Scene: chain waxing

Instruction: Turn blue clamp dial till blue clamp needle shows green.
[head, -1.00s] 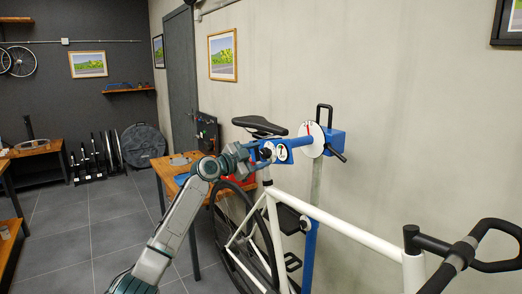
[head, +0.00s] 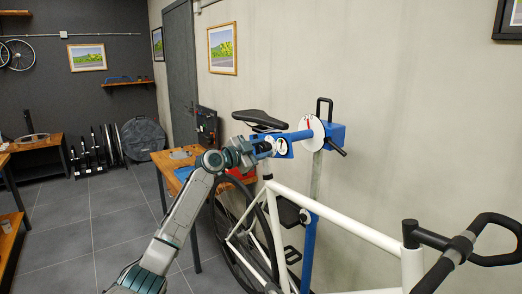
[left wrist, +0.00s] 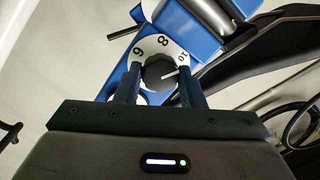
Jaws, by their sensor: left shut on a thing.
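The blue clamp (head: 284,145) is on the blue repair stand, at the bike's seat post below the saddle. My left gripper (head: 264,148) is at the clamp's left end. In the left wrist view its fingers are shut on the dark round clamp dial (left wrist: 158,74). A white scale (left wrist: 149,48) with 6, 8 and 10 surrounds the dial, and a pale pointer line on the dial lies toward the 10 side. A small white gauge (head: 281,147) with a dark needle sits just right of the gripper; its needle's colour zone is too small to read. My right gripper is not in view.
A larger white disc (head: 311,132) with a red mark is farther right on the stand. The saddle (head: 260,120) is just above the gripper, and the white bike frame (head: 335,220) is below and right. A wooden table (head: 180,157) stands behind my left arm.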

